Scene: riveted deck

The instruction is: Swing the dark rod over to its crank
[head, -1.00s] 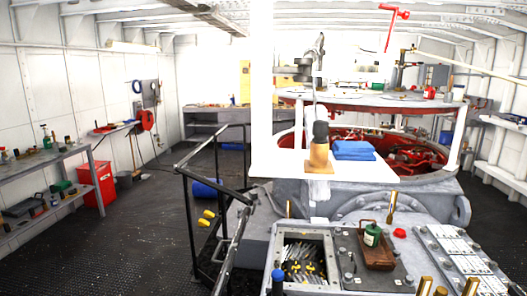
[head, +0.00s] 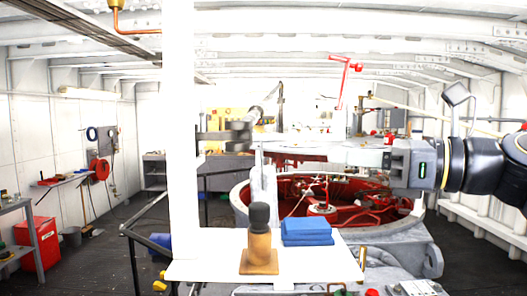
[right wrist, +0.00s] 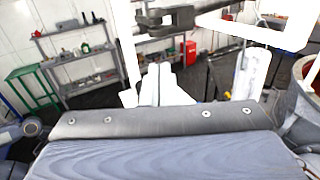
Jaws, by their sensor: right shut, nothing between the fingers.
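The dark rod (head: 238,134) shows as a dark, forked piece beside the white post in the head view; the right wrist view shows its dark fork end (right wrist: 165,20) at the top. I cannot make out which part is its crank. My right gripper (head: 275,149) reaches in from the right, its pale fingers pointing left toward the rod. In the right wrist view its fingers (right wrist: 155,82) lie together with nothing between them, just below the fork and seemingly apart from it. My left gripper is not in view.
A white shelf (head: 205,270) in front carries a wooden block (head: 259,254) with a dark top and folded blue cloths (head: 307,232). A white post (head: 180,130) rises at its left. Behind is a round housing (head: 425,240) with red parts inside.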

